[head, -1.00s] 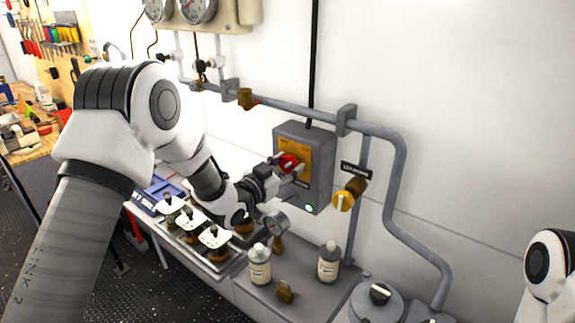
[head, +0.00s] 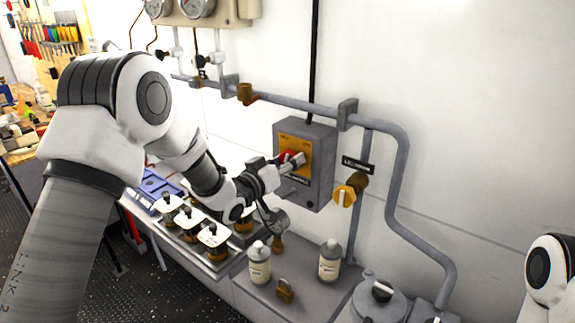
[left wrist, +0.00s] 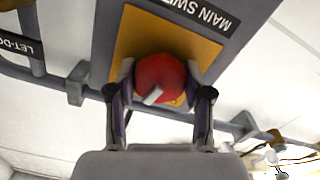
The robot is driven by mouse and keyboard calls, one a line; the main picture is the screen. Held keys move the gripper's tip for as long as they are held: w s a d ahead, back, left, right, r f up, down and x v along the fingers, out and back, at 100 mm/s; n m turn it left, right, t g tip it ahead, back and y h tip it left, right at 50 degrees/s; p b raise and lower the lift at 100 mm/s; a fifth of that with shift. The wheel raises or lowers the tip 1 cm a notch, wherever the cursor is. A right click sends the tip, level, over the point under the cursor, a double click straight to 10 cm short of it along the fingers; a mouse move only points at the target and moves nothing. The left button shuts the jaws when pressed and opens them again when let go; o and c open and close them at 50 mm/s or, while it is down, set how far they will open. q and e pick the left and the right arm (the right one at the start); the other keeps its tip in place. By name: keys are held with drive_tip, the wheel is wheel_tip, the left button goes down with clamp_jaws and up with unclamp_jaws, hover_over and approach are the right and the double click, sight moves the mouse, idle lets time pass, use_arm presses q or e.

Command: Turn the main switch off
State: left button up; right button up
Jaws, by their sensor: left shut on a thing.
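The main switch is a red rotary knob (left wrist: 160,74) on a yellow plate (left wrist: 188,46), with a "MAIN SW..." label above it in the left wrist view. It sits on the front of a grey wall box (head: 318,150). My left gripper (head: 291,161) is shut on the red knob, one finger on each side of it in the left wrist view. A pale pointer mark on the knob shows slanted there. In the head view the fingers hide most of the knob. The small lamp (head: 309,204) low on the box is dark. My right gripper is out of view.
A yellow valve knob (head: 343,196) sits just right of the box. Grey pipes (head: 400,190) run along the wall.

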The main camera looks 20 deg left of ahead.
use_arm(q)
drive_tip(key=n, duration=0.5)
drive_tip(key=shift+r+n+b, duration=0.15)
drive_tip(key=shift+n+b, duration=0.15)
drive_tip(key=n, duration=0.6)
idle(0.4)
drive_tip(key=o, duration=1.2)
drive_tip(key=shift+w, duration=0.1)
drive_tip(key=shift+c, duration=0.2)
drive_tip(key=shift+a, duration=0.1)
drive_tip(key=v, duration=1.2)
